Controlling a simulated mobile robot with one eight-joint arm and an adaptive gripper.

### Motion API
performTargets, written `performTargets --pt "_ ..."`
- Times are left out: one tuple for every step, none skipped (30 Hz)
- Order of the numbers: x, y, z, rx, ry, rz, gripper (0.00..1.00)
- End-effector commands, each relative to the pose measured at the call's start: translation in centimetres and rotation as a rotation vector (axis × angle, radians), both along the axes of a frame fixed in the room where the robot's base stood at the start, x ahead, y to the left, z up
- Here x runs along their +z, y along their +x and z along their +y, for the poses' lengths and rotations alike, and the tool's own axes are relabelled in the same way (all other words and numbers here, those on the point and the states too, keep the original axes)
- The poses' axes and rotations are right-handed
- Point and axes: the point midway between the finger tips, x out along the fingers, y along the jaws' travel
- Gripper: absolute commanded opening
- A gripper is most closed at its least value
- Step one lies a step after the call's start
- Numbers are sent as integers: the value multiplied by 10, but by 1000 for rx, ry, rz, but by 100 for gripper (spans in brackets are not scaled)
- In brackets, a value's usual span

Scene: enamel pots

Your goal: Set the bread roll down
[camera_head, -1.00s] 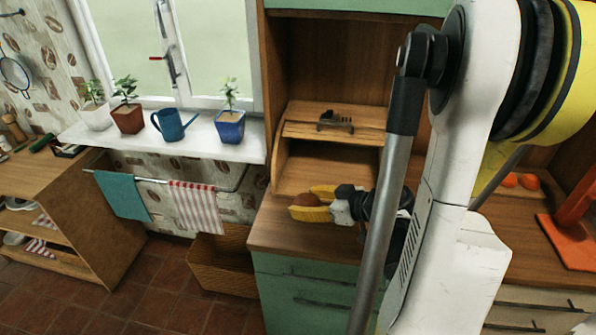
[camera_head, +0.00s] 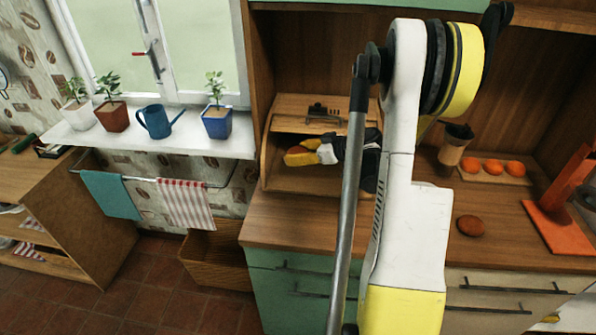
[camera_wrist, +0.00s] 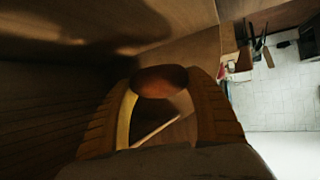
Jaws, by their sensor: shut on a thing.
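My gripper (camera_head: 294,155) reaches into the open wooden bread box (camera_head: 285,183) on the counter. Its yellow fingers are shut on a brown bread roll (camera_wrist: 160,81). In the wrist view the roll sits between the two fingertips, with wooden walls of the box close by. In the head view the fingers hide most of the roll. I cannot tell whether the roll touches the box floor. A second brown roll (camera_head: 471,226) lies on the counter to the right of my arm.
The box's rolled-up lid with a dark handle (camera_head: 322,112) is above my gripper. A brown cup (camera_head: 453,151), a board with orange fruits (camera_head: 494,168) and an orange stand (camera_head: 548,219) are to the right. Bare counter (camera_head: 285,222) lies in front of the box.

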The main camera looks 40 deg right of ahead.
Motion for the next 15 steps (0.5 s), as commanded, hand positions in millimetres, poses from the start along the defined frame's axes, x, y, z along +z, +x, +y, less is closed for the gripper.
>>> performTargets --pt "-11 -1 1 1 0 0 30" --pt "-13 -1 1 0 0 0 30" --pt "-15 -1 1 0 0 0 30" --pt "-16 -1 1 0 0 0 30" --pt "-17 -1 1 0 0 0 30" --pt "-20 -1 2 0 0 0 30" --pt "-23 -1 2 0 0 0 30" --pt "-27 -1 2 0 0 0 30" --pt "-34 -1 2 0 0 0 30" --pt "-39 -1 2 0 0 0 30" --pt "-45 -1 2 0 0 0 30" --pt "-53 -1 2 0 0 0 30" --pt "-59 -1 2 0 0 0 30" --pt "-64 -1 2 0 0 0 30" --pt "-67 0 0 0 0 0 30"
